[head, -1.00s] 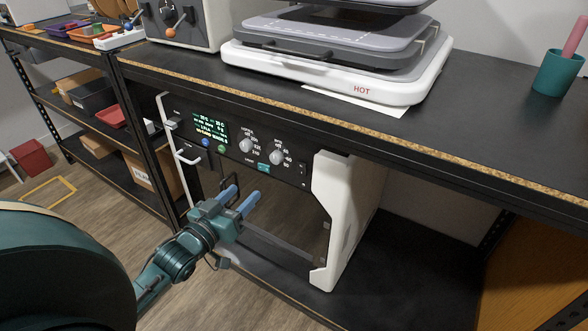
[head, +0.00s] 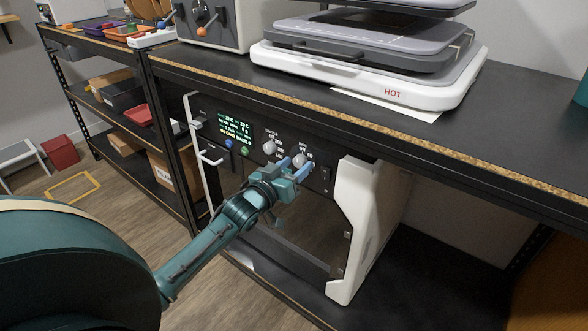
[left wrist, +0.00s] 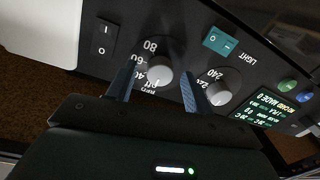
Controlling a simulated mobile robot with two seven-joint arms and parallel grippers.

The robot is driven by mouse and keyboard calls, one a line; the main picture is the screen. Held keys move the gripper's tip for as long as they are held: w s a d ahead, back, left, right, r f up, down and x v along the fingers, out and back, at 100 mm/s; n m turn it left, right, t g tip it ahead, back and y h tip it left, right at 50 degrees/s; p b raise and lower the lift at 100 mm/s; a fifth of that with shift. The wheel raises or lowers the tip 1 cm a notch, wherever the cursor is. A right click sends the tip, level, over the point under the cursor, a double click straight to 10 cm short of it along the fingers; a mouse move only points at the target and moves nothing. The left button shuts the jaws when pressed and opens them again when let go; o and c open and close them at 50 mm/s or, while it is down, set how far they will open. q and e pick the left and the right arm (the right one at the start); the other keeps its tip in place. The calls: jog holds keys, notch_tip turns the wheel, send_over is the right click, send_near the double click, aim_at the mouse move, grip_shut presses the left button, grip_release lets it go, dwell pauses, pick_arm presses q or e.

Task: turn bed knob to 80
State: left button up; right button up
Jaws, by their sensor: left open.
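The bed knob (head: 299,159) is a small pale round knob on the black front panel of the machine under the bench. In the left wrist view the bed knob (left wrist: 159,75) has the marks 40, 60 and 80 around it; its exact setting is hard to read. My left gripper (head: 299,167) is open at the panel, with its blue fingers on either side of the bed knob. In the left wrist view the left gripper (left wrist: 155,84) shows the knob between the fingers, without clear contact. My right gripper is not in view.
A second knob (left wrist: 219,93) marked 220 and 240 sits close beside one finger. A teal light switch (left wrist: 220,40), a black rocker switch (left wrist: 103,38) and a lit display (head: 235,125) share the panel. The bench edge (head: 330,121) overhangs above; a heat press (head: 365,75) stands on top.

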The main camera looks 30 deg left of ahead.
pick_arm(q)
jog(key=shift+w, duration=0.1)
jog(key=shift+c, duration=0.4)
jog(key=shift+c, duration=0.7)
jog(key=c, duration=0.7)
jog(key=shift+c, duration=0.2)
